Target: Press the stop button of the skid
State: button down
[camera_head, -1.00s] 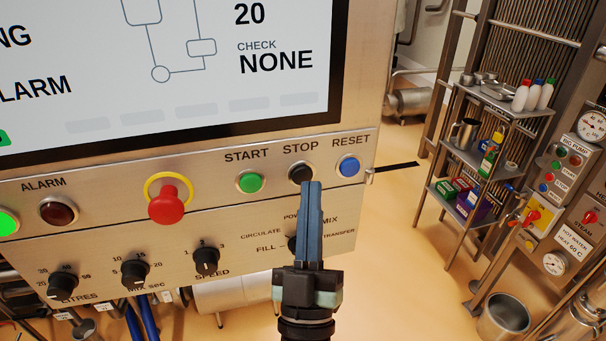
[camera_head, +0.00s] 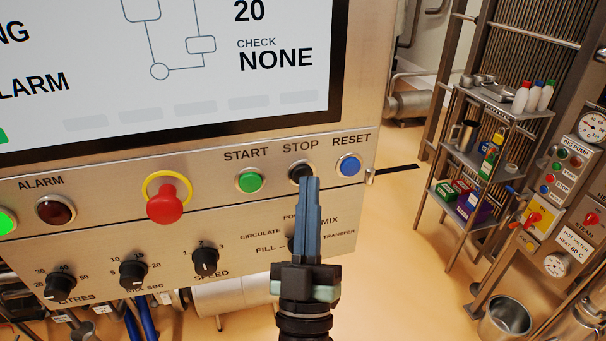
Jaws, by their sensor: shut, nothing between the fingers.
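The black stop button (camera_head: 300,170) sits under the STOP label on the steel panel, between the green start button (camera_head: 250,181) and the blue reset button (camera_head: 349,166). My gripper (camera_head: 309,180) is shut and empty, with its blue fingers pointing up at the panel. The fingertips overlap the lower part of the stop button in the picture. I cannot tell whether they touch it or are still a little in front of it.
A red emergency mushroom button (camera_head: 165,203) with a yellow ring is left of the start button. Black knobs (camera_head: 205,261) sit below on the panel. The screen (camera_head: 200,60) is above. A shelf rack (camera_head: 480,158) stands apart at the right.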

jog(key=shift+w+a, duration=0.1)
jog(key=shift+w, duration=0.25)
dwell(0.4)
jog(key=shift+s, duration=0.1)
jog(key=shift+s+d+b, duration=0.25)
jog(key=shift+s+b, duration=0.1)
jog(key=shift+s, duration=0.3)
jog(key=shift+s+d, duration=0.25)
jog(key=shift+s, duration=0.55)
jog(key=shift+s+d, duration=0.25)
jog(key=shift+s, duration=0.55)
jog(key=shift+s+d, duration=0.25)
jog(key=shift+s, duration=0.55)
